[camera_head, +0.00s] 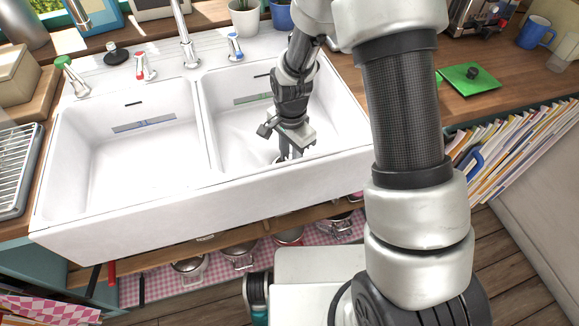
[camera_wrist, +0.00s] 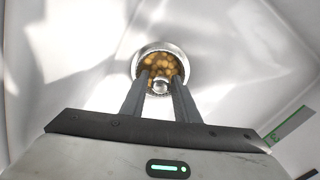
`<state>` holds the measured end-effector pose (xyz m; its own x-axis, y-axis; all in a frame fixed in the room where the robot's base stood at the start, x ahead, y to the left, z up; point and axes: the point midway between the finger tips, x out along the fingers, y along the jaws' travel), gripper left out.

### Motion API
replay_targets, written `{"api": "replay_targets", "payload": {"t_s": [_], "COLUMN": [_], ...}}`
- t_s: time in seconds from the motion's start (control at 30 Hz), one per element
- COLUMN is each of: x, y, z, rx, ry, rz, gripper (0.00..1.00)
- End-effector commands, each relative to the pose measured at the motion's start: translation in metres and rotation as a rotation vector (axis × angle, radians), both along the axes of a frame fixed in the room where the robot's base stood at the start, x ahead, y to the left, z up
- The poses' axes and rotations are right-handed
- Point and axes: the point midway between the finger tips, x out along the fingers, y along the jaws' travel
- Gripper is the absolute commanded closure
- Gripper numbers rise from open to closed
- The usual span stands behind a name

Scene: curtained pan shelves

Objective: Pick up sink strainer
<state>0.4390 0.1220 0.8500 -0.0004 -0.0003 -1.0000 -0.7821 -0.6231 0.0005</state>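The sink strainer (camera_wrist: 151,53) is a round metal cup with a shiny rim, a small knob and yellow-brown bits inside. It sits in the drain of the right sink basin (camera_head: 230,125). In the head view my gripper (camera_head: 289,157) points down into this basin, over the drain, and hides most of the strainer. In the wrist view my two dark fingers (camera_wrist: 160,80) are apart and reach over the strainer. The knob (camera_wrist: 160,87) shows between the fingertips, with narrow gaps beside it. I cannot tell how deep the tips reach.
The basin walls surround my gripper, with the divider (camera_head: 208,125) to its left and the front wall (camera_head: 300,180) close by. The left basin (camera_head: 140,155) is empty. Taps (camera_head: 188,50) stand behind. A dark stopper (camera_head: 116,55) lies on the back ledge. Pans (camera_head: 190,264) sit on the shelf below.

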Motion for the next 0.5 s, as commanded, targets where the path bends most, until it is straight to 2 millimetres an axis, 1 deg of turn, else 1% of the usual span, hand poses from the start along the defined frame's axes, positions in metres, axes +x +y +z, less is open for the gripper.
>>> {"api": "replay_targets", "payload": {"t_s": [0.23, 0.4, 0.5], "x": [0.0003, 0.0002, 0.0003], "y": [0.0002, 0.0003, 0.0004], "z": [-0.0016, -0.0015, -0.0013], "rx": [0.001, 0.001, 0.001], "ry": [-0.001, -0.001, -0.001], "rz": [0.0, 0.0, 0.0], "gripper": [0.72, 1.0, 1.0]}}
